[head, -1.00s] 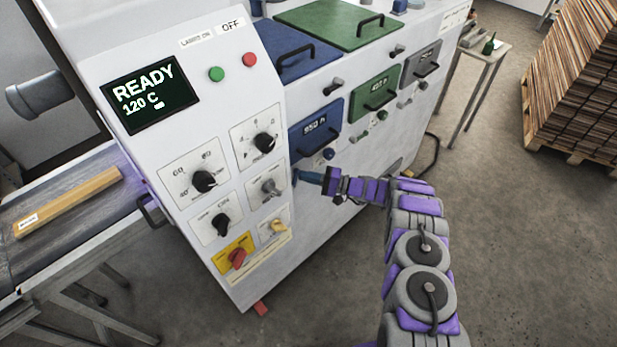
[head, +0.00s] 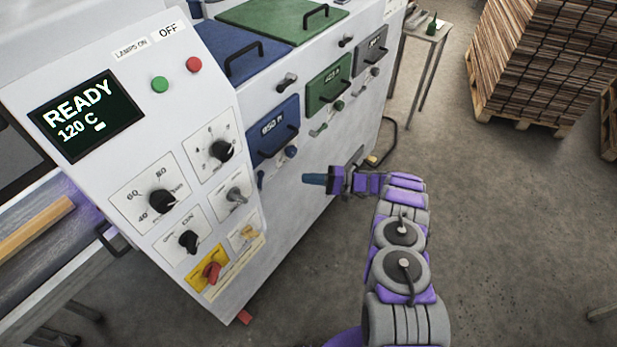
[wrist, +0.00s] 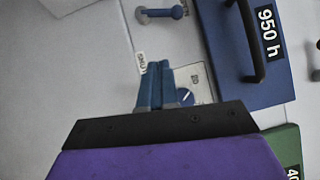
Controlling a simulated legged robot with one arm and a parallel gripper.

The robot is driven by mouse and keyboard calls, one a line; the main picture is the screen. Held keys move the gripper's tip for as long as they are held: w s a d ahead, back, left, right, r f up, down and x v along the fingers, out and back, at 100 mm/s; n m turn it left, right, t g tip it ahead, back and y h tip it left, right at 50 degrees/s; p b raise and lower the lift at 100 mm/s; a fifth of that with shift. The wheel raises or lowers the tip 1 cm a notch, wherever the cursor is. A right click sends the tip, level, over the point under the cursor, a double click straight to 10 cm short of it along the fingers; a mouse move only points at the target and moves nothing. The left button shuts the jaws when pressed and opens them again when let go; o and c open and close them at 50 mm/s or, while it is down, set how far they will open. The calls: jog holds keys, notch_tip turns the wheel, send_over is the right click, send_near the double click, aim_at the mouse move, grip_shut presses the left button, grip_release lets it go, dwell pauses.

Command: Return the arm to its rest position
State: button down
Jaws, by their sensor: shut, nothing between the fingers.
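My gripper (head: 314,179) is shut and empty, on the end of my purple and grey arm. In the head view it is in front of the white machine's side, below and right of the blue panel marked 950 (head: 273,127), apart from it. In the wrist view the blue fingers (wrist: 160,84) are together and point at the white machine face. The blue panel with its black handle also shows there at the upper right (wrist: 225,40). A small dial plate (wrist: 196,82) is partly hidden behind the fingers.
The white control cabinet (head: 110,190) with a screen reading READY 120 C stands at the left. A small table (head: 428,30) and a wood stack (head: 535,55) stand at the back right.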

jog(key=s+a+r+n+g+h, duration=0.1)
jog(key=s+a+r+g, duration=0.15)
jog(key=r, duration=0.45)
jog(key=s+a+r+g+h, duration=0.2)
jog(key=a+r, duration=0.1)
jog(key=r, duration=0.4)
jog(key=s+r+n+g+h+b, duration=0.15)
jog(key=s+r+h, duration=0.35)
jog(key=s+r, duration=0.8)
jog(key=s+d+t+h, duration=0.1)
jog(key=s+d+h, duration=0.2)
jog(key=s, duration=0.7)
jog(key=s+d+t+h, duration=0.1)
jog(key=s+d+h, duration=0.3)
jog(key=s+d, duration=0.4)
jog(key=s+d+r+h, duration=0.1)
jog(key=s+d+h, duration=0.2)
jog(key=s, duration=1)
jog(key=d, duration=0.2)
jog(key=shift+d+t+h, duration=0.35)
jog(key=shift+t+h, duration=0.05)
